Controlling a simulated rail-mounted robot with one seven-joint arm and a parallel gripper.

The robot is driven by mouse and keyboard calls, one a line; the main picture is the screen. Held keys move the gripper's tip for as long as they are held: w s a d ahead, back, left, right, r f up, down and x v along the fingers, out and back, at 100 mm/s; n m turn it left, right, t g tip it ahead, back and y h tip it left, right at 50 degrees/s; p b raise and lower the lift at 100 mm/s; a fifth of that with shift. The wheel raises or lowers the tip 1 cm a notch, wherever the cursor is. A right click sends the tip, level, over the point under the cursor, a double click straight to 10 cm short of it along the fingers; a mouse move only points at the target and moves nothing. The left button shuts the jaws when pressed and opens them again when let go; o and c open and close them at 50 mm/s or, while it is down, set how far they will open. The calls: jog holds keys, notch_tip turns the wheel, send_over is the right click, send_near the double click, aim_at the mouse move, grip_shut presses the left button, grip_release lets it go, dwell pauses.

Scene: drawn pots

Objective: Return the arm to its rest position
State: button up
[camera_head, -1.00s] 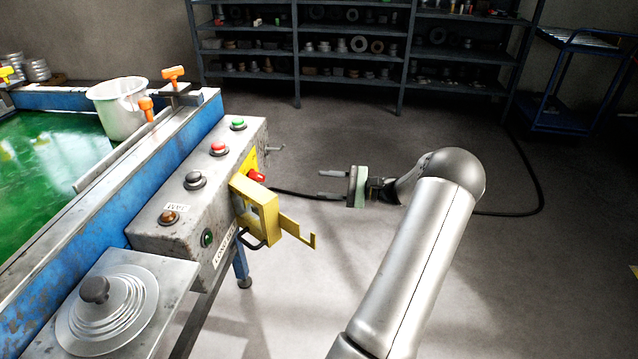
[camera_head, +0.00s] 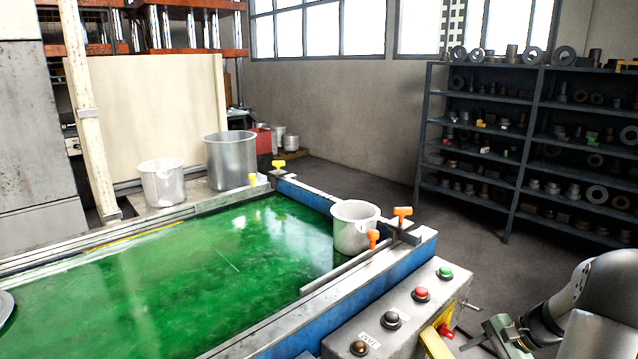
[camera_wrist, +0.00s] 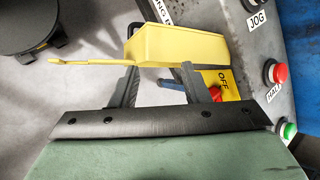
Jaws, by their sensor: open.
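My gripper (camera_head: 478,338) is at the lower right of the head view, beside the control box (camera_head: 400,318). In the wrist view its two dark fingers (camera_wrist: 170,80) are spread apart with nothing held between them. A yellow bracket with a thin hooked arm (camera_wrist: 165,45) lies just beyond the fingertips; whether they touch it I cannot tell. Part of this yellow piece (camera_head: 436,341) also shows in the head view, on the box's side. A red knob on a yellow OFF plate (camera_wrist: 222,84) is partly hidden behind the right finger.
The control box carries red (camera_head: 421,293) and green (camera_head: 445,272) buttons. A pot (camera_head: 355,232) stands at the corner of the green bed (camera_head: 190,285) near orange clamps (camera_head: 403,213). Two more pots (camera_head: 162,186) (camera_head: 231,165) stand behind. Shelves (camera_head: 500,190) line the back right; floor before them is clear.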

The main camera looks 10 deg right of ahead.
jog(key=s+a+r+n+g+h, duration=0.15)
jog(key=a+r+n, duration=0.25)
jog(key=a, duration=0.5)
jog(key=s+a+r+n+g+h, duration=0.1)
jog(key=s+a+r+n+g, duration=0.2)
jog(key=a, duration=0.7)
jog(key=s+a+r+n+h, duration=0.3)
jog(key=s+a+n, duration=0.5)
jog(key=s+a, duration=0.3)
jog(key=shift+s+r+n+t+h+p, duration=0.15)
jog(key=shift+s+n+t+h+p, duration=0.2)
jog(key=shift+s, duration=0.15)
